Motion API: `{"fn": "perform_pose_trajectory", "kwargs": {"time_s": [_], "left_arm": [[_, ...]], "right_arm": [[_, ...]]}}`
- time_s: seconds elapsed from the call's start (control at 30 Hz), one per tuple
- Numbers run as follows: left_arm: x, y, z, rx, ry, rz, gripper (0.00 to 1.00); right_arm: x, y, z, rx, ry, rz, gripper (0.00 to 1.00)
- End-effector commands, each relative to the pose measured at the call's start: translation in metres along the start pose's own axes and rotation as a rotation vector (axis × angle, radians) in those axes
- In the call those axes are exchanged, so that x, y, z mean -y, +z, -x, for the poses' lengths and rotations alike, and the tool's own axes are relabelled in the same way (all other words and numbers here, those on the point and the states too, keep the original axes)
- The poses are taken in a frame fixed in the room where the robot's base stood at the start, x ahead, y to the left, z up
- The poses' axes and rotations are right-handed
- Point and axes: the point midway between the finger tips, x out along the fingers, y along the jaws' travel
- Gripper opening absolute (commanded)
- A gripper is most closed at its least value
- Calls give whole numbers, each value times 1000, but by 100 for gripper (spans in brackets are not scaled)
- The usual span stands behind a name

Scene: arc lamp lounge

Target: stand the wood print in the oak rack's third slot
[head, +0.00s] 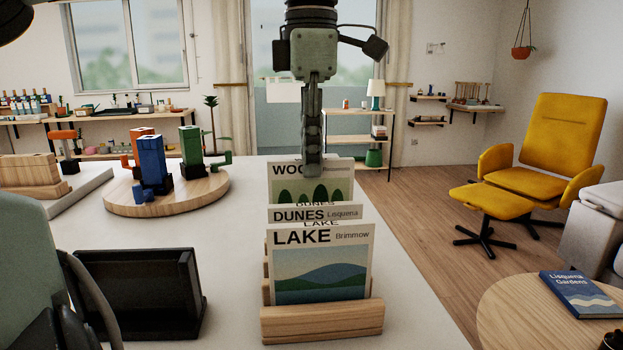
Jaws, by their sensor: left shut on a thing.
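The wood print (284,184) shows green tree shapes and the letters "WOO". It stands upright at the back of the row of prints, its lower edge hidden by the Dunes print (300,215). My left gripper (313,168) comes down from above and is shut on the wood print's top edge, covering part of its title. The Lake print (320,270) stands in front in the oak rack (322,322). I cannot tell whether the wood print's bottom touches the rack, as the slots behind are mostly hidden. My right gripper is not in view.
A black rack (140,300) stands left of the oak rack. A round wooden board (205,193) holds orange, blue and green objects farther back. The white tabletop (235,260) is clear between them. A round wooden table (520,310) with a blue book (580,293) is at right.

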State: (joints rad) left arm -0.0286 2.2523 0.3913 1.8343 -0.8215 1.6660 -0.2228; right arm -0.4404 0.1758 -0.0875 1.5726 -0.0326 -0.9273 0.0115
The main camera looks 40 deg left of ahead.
Motion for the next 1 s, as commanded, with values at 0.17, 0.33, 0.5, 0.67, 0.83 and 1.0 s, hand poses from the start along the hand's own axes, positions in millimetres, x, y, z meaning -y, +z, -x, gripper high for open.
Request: {"fn": "perform_pose_trajectory", "kwargs": {"time_s": [0.17, 0.33, 0.5, 0.67, 0.83, 1.0], "left_arm": [[0, 0, -19, -2, -2, -1, 0], [0, 0, -39, -1, -1, -1, 0], [0, 0, -40, 0, 0, 0, 0], [0, 0, -41, 0, 0, 0, 0], [0, 0, -43, -1, 0, 0, 11], [0, 0, -43, -1, 0, 0, 30]], "right_arm": [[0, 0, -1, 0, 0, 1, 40], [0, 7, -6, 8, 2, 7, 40], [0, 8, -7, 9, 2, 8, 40], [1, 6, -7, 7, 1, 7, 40], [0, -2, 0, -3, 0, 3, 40], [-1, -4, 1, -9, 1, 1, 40]]}}
